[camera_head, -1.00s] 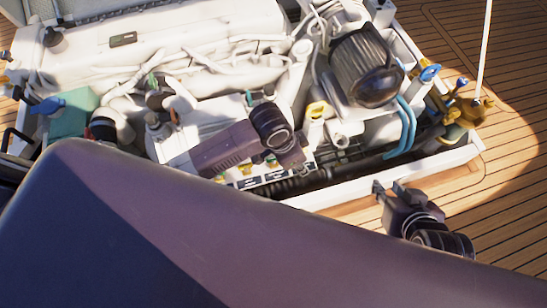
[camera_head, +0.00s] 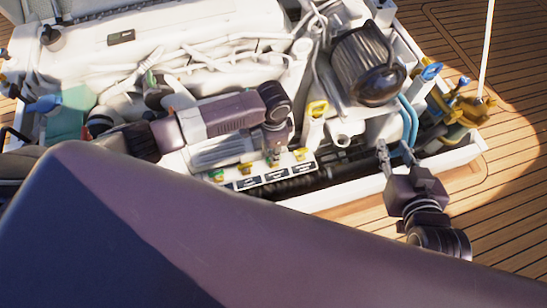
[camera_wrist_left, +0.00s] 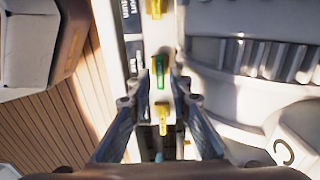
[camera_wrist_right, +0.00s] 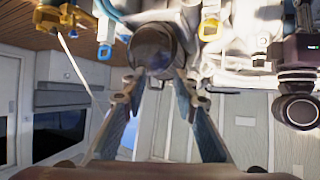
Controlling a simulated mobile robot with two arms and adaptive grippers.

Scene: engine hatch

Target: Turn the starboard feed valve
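A row of small valve handles sits along the near side of the engine, with dark label plates beside it. In the head view it includes a left green handle (camera_head: 215,175), a yellow handle (camera_head: 245,169) and a right yellow handle (camera_head: 300,154). The label text is too small to read, so I cannot tell which valve is starboard feed. My left gripper (camera_head: 273,156) points down at the row. In the left wrist view its open fingers (camera_wrist_left: 167,78) stand either side of a green handle (camera_wrist_left: 160,72), with a yellow handle (camera_wrist_left: 163,115) between them. My right gripper (camera_head: 396,153) is open and empty.
The engine block (camera_head: 190,65) fills the hatch. The white hatch rim (camera_head: 340,192) runs along the near side. Wooden deck is clear at right.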

